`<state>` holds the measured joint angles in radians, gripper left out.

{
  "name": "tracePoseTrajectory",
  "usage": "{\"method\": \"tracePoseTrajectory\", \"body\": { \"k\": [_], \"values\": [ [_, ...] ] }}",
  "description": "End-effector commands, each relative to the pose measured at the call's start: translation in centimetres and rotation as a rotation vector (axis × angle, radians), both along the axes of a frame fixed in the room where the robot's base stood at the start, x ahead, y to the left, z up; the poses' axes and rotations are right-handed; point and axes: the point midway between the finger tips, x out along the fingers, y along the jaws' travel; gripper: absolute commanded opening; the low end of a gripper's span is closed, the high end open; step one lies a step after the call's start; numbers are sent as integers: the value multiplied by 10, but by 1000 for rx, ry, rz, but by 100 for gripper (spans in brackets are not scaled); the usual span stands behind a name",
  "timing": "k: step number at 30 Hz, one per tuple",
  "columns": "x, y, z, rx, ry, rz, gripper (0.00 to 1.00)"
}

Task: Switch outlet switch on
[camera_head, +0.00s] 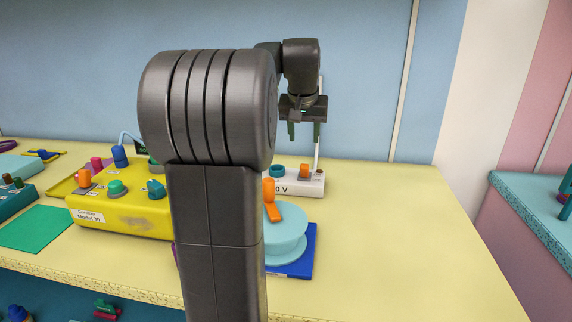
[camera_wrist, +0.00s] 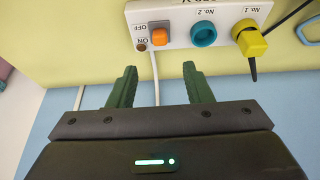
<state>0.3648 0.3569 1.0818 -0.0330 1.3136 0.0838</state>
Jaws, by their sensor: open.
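The white outlet strip (camera_wrist: 178,22) runs along the top of the wrist view, its labels upside down. Its orange switch (camera_wrist: 157,37) has a grey part beside OFF and the orange part nearer ON; I cannot tell its setting. A teal socket (camera_wrist: 203,34), No. 2, is empty, and a yellow plug (camera_wrist: 250,40) sits at No. 1. My gripper (camera_wrist: 159,67) is open and empty, its dark green fingers apart from the strip, with the switch lined up between them. In the head view, my gripper (camera_head: 304,132) hangs above the strip (camera_head: 312,187) and orange switch (camera_head: 304,171).
A yellow box (camera_head: 120,215) with coloured knobs stands left of my arm. A light-blue spool (camera_head: 285,240) with an orange handle stands on a blue base (camera_head: 300,262) in front of the strip. A white cable (camera_wrist: 154,75) passes between my fingers. The table's right side is clear.

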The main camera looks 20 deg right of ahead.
Motion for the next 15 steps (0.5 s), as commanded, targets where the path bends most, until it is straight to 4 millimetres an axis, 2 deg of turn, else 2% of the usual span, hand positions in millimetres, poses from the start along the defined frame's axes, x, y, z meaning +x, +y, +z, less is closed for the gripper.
{"method": "tracePoseTrajectory", "body": {
  "k": [5, 15],
  "values": [
    [5, -4, -10, 1, 1, -4, 45],
    [28, -15, -76, 1, 2, -4, 45]
  ]
}}
